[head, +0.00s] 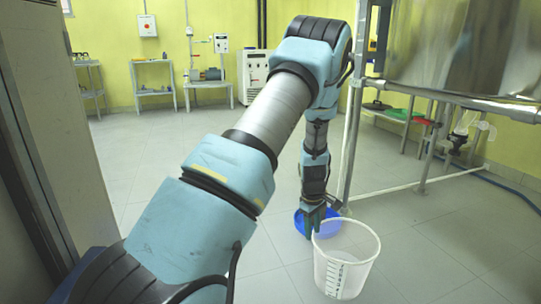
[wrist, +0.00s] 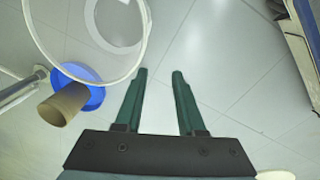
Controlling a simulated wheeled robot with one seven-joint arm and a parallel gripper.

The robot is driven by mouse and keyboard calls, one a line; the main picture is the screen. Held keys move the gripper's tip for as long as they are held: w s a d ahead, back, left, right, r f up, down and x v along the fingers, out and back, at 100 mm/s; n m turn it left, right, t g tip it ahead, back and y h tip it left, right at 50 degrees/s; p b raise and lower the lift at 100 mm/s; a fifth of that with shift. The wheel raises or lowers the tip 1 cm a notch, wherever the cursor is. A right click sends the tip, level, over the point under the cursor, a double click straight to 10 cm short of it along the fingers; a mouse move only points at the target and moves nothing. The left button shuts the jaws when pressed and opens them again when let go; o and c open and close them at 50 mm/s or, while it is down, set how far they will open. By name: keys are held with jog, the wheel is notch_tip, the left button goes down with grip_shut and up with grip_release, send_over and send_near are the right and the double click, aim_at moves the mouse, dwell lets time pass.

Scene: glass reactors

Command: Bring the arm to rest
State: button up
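My arm reaches forward across the head view and bends down, with my gripper (head: 313,222) pointing at the floor. In the wrist view my gripper (wrist: 160,73) has its two green fingers apart, with only bare floor showing between them. It is open and empty. In the head view the gripper's lower end is close to the rim of a white translucent bucket (head: 345,275) and overlaps a blue basin (head: 300,222) behind. I cannot tell whether it touches either.
The wrist view shows the bucket (wrist: 88,85), the basin (wrist: 95,97) and a brown cylinder (wrist: 63,104). A metal frame (head: 349,150) carries a large steel vessel (head: 465,45) at right. A blue hose (head: 500,190) lies along the right wall.

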jog(key=s+a+r+m, duration=0.2)
jog(key=s+a+r, duration=0.1)
jog(key=a+r, duration=0.35)
jog(key=s+a+r+m, duration=0.2)
jog(key=s+a+r, duration=0.1)
jog(key=a+r, duration=0.35)
jog(key=s+a+r+m, duration=0.5)
jog(key=s+a+r, duration=0.35)
jog(key=s, duration=0.35)
notch_tip(320, 180, up, 38)
jog(key=p, duration=3.8)
jog(key=shift+a+f+t+y+p, duration=0.25)
jog(key=shift+a+t+y+p, duration=0.15)
